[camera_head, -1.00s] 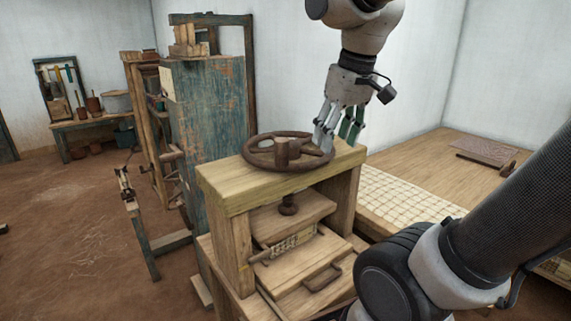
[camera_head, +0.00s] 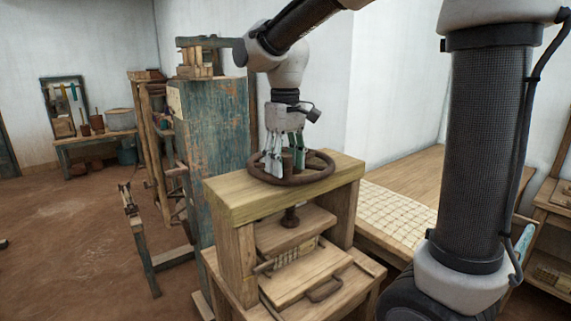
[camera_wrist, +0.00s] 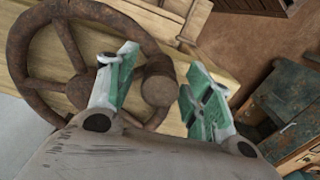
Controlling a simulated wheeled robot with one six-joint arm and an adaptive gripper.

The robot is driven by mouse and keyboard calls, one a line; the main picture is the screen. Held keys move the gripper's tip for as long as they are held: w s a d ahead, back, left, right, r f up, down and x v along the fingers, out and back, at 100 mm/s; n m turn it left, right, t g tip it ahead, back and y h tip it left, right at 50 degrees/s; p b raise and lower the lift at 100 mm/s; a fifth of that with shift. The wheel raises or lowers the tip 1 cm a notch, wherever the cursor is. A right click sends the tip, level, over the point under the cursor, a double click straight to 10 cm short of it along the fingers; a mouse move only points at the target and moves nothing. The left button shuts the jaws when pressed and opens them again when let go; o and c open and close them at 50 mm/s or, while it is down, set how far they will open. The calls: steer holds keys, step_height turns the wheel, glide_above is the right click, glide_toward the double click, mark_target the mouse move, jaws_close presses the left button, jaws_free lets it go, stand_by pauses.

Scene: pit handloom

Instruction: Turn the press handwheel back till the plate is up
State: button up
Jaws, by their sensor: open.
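The brown press handwheel (camera_head: 322,173) lies flat on top of the wooden press frame (camera_head: 235,207). Its upright round knob (camera_wrist: 158,85) stands on the rim. My gripper (camera_head: 285,170) is open and points down over the wheel, with its green-padded fingers (camera_wrist: 160,98) on either side of the knob. I cannot tell whether they touch it. The press plate (camera_head: 287,234) hangs on its screw (camera_head: 291,216) under the top beam. A patterned piece (camera_head: 293,254) shows below the plate, above the lower board (camera_head: 295,280) with its handle.
A tall worn blue-green cabinet (camera_head: 215,130) stands close behind the press on the left. A low wooden platform with checked cloth (camera_head: 400,218) lies to the right. A bench with pots (camera_head: 95,138) is far left. The floor at left is mostly clear.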

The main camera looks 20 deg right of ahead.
steer(key=shift+f, duration=0.3)
jaws_close()
steer(key=shift+d, duration=0.1)
